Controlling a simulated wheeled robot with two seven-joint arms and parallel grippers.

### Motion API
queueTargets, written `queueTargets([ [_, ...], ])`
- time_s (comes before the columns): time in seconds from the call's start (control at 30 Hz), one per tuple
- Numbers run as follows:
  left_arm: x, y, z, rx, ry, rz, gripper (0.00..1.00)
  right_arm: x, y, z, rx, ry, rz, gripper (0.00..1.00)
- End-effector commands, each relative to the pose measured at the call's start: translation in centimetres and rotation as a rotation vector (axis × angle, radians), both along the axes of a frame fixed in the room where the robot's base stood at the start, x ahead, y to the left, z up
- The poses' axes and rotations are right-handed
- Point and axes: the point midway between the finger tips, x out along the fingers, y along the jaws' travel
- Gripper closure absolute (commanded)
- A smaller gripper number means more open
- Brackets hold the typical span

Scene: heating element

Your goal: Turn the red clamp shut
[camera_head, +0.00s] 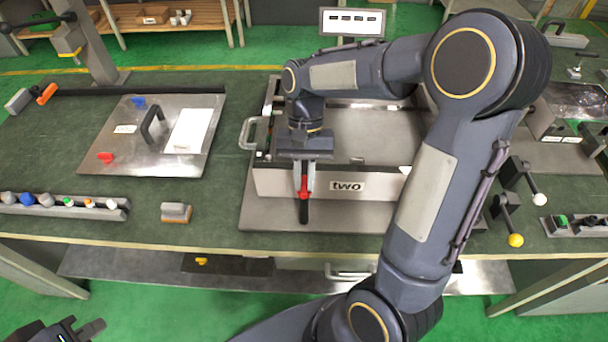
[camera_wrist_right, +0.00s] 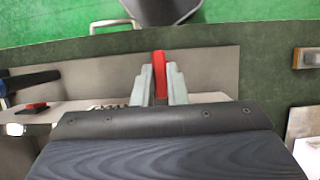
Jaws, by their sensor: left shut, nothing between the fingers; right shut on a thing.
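The red clamp (camera_head: 304,188) is on the front wall of the grey box (camera_head: 270,182) labelled "two", with its black end pointing down toward the front. My right gripper (camera_head: 304,172) reaches down over the box's front wall and is shut on the red clamp. In the right wrist view the red clamp (camera_wrist_right: 159,72) stands between the two grey fingers of my right gripper (camera_wrist_right: 160,85). My left gripper (camera_head: 82,330) is at the bottom left corner, away from the table, shut and empty.
A metal plate (camera_head: 95,150) with a black handle lies left of the box. A rail of coloured knobs (camera_head: 60,206) and a small grey block (camera_head: 176,212) lie near the table's front edge. Levers with yellow (camera_head: 515,240) and white (camera_head: 539,199) balls stand at right.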

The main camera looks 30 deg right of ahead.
Motion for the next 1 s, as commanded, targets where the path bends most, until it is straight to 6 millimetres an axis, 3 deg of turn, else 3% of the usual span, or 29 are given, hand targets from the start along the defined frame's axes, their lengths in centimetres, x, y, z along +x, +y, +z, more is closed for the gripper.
queueTargets([
  [0.47,0.0,-0.01,0.04,0.0,0.0,0.0,1.0,0.13,-0.06,0.07,-0.001,-0.005,-0.018,1.0],
  [0.5,0.0,0.0,0.04,0.0,0.0,0.0,1.0,0.13,-0.05,0.07,-0.001,-0.005,-0.018,0.84],
  [0.63,0.0,0.0,0.04,0.0,0.0,0.0,1.0,0.09,-0.04,0.06,-0.001,-0.003,-0.016,0.67],
  [1.0,0.0,0.0,-0.03,0.0,0.0,0.0,1.0,0.29,-0.14,0.54,-0.001,-0.004,-0.014,0.65],
])
